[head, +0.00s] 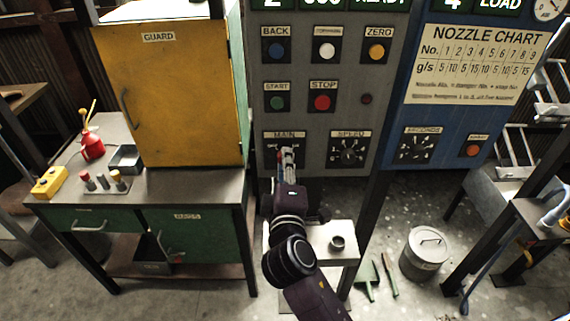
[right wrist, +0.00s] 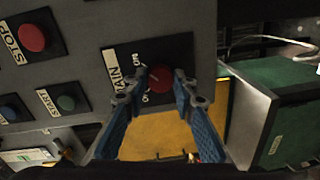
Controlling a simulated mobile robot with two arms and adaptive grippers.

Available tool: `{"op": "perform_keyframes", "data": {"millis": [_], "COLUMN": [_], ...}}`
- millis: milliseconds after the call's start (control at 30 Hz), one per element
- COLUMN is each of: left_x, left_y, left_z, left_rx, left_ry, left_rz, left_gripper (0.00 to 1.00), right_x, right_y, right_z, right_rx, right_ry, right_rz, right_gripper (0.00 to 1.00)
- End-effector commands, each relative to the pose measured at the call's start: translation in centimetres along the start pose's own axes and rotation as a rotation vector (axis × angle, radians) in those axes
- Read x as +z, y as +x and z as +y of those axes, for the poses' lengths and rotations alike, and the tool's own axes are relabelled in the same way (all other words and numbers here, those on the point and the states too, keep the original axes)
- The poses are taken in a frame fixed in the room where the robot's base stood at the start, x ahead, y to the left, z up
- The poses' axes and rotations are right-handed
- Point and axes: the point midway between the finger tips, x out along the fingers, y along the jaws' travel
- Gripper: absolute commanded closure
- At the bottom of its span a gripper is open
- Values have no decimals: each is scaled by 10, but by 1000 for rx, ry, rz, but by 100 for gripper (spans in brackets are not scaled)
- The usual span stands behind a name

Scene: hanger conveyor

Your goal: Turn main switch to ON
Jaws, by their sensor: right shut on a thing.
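The main switch (head: 271,139) is a dark plate under a MAIN label on the grey control panel in the head view. In the right wrist view its red round knob (right wrist: 159,78) shows between my fingertips, with small position lettering beside it on the left. Which position the knob points to is hard to tell. My right gripper (head: 287,153) reaches up to the switch from below and covers much of it. In the right wrist view its two blue-padded fingers (right wrist: 160,84) are closed around the knob's sides. My left gripper is out of view.
The START button (head: 277,102) and red STOP button (head: 322,102) sit above the switch, and the SPEED dial (head: 348,150) sits to its right. A yellow guard cabinet (head: 165,95) stands left of the panel. A small white table (head: 337,258) and a lidded metal can (head: 425,252) are below.

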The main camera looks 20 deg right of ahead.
Motion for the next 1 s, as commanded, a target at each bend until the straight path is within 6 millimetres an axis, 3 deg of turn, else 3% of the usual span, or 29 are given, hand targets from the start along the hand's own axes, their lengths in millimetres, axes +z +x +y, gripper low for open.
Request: {"op": "perform_keyframes", "data": {"millis": [233,267,400,767,1000], "left_x": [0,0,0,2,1], "left_y": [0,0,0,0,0], "left_z": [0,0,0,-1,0], "left_rx": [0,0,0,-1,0], "left_ry": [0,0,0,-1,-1], "left_rz": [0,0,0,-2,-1], "left_gripper": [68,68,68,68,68], "right_x": [0,0,0,0,0], "right_y": [0,0,0,-6,-48], "right_z": [-1,-1,-1,-1,-3], "right_rx": [-2,-2,-2,-2,-6], "right_ry": [2,2,1,0,2], "right_rz": [-1,-1,-1,0,1], "right_gripper": [99,72,57,57,57]}}
